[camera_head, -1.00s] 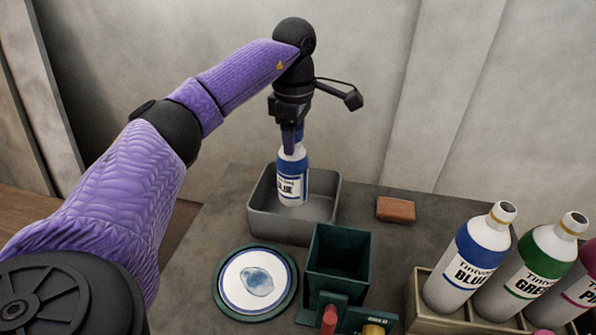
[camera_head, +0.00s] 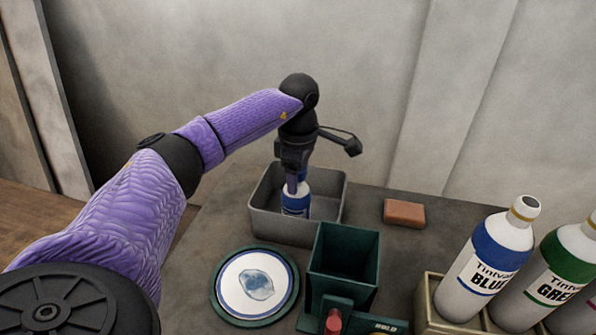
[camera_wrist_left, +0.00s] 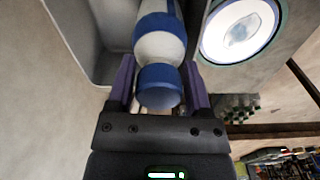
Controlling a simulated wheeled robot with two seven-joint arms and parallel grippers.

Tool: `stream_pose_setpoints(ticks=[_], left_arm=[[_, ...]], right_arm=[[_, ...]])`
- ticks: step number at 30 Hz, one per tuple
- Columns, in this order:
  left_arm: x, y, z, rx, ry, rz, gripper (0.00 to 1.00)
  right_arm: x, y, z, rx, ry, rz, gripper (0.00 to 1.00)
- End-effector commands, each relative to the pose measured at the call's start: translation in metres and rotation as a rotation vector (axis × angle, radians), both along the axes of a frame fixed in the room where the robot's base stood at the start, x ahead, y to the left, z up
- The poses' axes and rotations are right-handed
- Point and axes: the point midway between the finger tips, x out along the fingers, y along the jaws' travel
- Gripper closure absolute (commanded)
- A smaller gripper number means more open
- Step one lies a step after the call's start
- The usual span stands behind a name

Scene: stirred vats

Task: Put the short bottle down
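The short bottle (camera_head: 296,201) is white with a blue label and a blue top, and stands about upright inside the grey basin (camera_head: 270,226). My left gripper (camera_head: 297,184) points down from above and is shut on its upper part. In the left wrist view, the gripper's purple fingers (camera_wrist_left: 160,92) flank the blue cap of the short bottle (camera_wrist_left: 160,45). The basin's front wall hides the bottle's lower end, so I cannot tell whether it touches the floor. My right gripper is not in view.
A plate (camera_head: 243,303) with a blue-grey blot and a dark green square container (camera_head: 343,268) stand in front of the basin. A brown block (camera_head: 404,213) lies to its right. Tall bottles, one labelled BLUE (camera_head: 489,260), stand in a tan rack (camera_head: 450,325).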

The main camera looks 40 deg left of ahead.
Motion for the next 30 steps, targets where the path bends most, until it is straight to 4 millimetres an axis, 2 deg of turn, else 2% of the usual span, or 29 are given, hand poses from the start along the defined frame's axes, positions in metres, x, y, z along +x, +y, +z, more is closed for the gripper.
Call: stream_pose_setpoints(ticks=[1,3,12,14,21,24,27,30], left_arm=[[0.0,0.0,0.0,0.0,0.0,0.0,0.22],[0.0,0.0,0.0,0.0,0.0,0.0,0.09],[0.0,0.0,0.005,-0.001,-0.001,0.0,0.09],[0.0,0.0,0.016,0.0,-0.003,0.0,0.09],[0.001,-0.001,0.087,-0.001,-0.007,-0.001,0.09],[0.001,-0.002,0.108,-0.001,-0.005,0.0,0.09],[0.0,-0.002,0.12,-0.001,-0.003,0.0,0.09],[0.0,-0.002,0.123,-0.001,0.0,0.0,0.09]], right_arm=[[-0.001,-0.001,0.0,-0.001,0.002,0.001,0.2],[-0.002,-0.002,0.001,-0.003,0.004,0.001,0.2],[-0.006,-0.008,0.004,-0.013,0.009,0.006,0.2],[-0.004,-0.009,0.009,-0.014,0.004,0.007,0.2],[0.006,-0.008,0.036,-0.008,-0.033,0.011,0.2],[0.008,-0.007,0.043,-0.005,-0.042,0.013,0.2],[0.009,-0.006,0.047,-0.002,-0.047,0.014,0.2],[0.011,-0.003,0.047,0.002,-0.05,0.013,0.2]])
